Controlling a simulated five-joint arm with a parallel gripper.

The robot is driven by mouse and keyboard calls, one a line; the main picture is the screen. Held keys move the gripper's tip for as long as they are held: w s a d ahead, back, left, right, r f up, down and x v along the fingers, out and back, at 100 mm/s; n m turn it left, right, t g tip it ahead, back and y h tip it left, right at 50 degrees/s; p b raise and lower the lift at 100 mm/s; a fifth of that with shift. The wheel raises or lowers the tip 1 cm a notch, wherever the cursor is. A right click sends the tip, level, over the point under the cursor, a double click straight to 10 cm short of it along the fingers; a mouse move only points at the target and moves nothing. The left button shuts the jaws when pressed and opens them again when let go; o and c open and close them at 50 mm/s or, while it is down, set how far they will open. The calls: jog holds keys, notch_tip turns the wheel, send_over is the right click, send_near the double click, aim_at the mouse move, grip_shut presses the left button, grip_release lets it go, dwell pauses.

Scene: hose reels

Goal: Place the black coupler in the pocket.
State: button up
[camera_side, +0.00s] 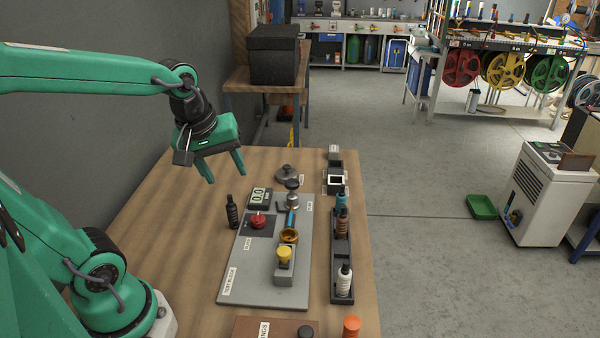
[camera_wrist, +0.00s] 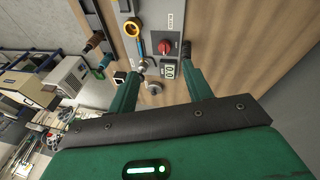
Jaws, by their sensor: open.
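A black bottle-shaped piece (camera_side: 232,212), which looks like the black coupler, stands upright on the table just left of the grey test-block plate. In the wrist view a dark piece (camera_wrist: 187,48) shows beside the tip of the right finger. A small white-framed square opening (camera_side: 335,181), which may be the pocket, sits in a dark holder at the far right of the table. It also shows in the wrist view (camera_wrist: 119,77). My gripper (camera_side: 226,174) is open and empty, above and behind the black piece, with its fingers pointing down.
The grey plate (camera_side: 235,289) carries a red knob (camera_side: 258,221), a gauge (camera_side: 260,197), a brass ring (camera_side: 289,236) and a yellow-capped fitting (camera_side: 284,256). A black rack (camera_side: 343,252) right of it holds blue, brown and white pieces. The table's left rear is clear.

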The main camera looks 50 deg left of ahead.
jog(key=w+a+f+n+g, duration=0.25)
jog(key=a+f+n, duration=0.2)
jog(key=n, duration=1.35)
send_over(230, 195)
jog(key=f, duration=0.2)
jog(key=f+g, duration=0.1)
jog(key=shift+s+d+f+h, duration=0.15)
jog(key=shift+d+f+h, duration=0.1)
jog(key=shift+d+h, duration=0.1)
jog(key=shift+a+f+n, duration=0.35)
jog(key=shift+f+n, duration=0.1)
jog(key=shift+n, duration=0.55)
jog(key=shift+f, duration=1.3)
jog(key=shift+f, duration=2.6)
